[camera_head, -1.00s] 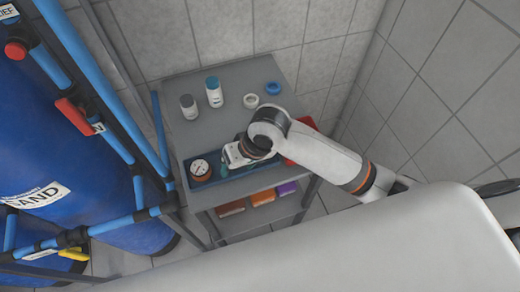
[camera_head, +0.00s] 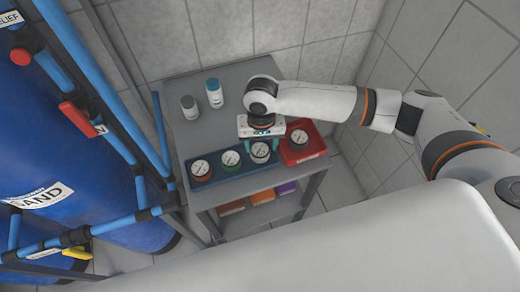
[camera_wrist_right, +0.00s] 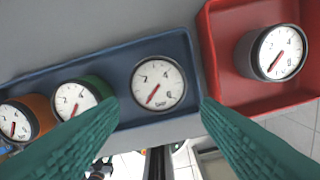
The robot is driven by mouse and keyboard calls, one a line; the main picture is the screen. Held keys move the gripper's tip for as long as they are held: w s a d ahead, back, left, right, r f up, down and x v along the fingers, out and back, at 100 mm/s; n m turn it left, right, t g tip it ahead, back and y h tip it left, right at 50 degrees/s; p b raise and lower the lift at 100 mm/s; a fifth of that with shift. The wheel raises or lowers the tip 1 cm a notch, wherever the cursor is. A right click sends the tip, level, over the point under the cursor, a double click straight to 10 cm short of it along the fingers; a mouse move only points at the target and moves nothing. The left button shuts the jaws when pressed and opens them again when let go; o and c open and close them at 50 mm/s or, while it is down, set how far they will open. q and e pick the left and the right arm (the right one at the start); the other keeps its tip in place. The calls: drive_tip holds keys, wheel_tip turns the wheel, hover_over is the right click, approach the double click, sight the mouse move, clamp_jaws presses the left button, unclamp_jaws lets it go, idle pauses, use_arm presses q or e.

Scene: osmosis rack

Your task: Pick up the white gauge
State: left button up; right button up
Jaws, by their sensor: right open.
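A blue tray (camera_head: 215,181) holds three round white-faced gauges in a row. The left one (camera_head: 201,168) has an orange body in the wrist view (camera_wrist_right: 17,120). The middle one (camera_head: 231,158) has a green body (camera_wrist_right: 79,98). The right one (camera_head: 260,152) faces the wrist camera (camera_wrist_right: 158,84), so its body colour is hidden; I cannot tell whether it is white. My right gripper (camera_head: 260,146) is open above this right gauge. Its teal fingers (camera_wrist_right: 160,103) show on either side of the gauge, apart from each other, with nothing held. My left gripper is not in view.
A red tray (camera_head: 318,148) beside the blue one holds a dark-bodied gauge (camera_head: 299,137). Blue pipes (camera_head: 160,130) run along the left.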

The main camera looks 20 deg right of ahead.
sight(260, 151)
drive_tip(key=shift+w+f+p, duration=0.2)
drive_tip(key=shift+f+p, duration=0.15)
drive_tip(key=shift+f, duration=1)
drive_tip(key=shift+w+f+p, duration=0.15)
drive_tip(key=shift+f+p, duration=0.15)
drive_tip(key=shift+f, duration=1.05)
drive_tip(key=c, duration=0.6)
drive_tip(key=shift+o, duration=0.2)
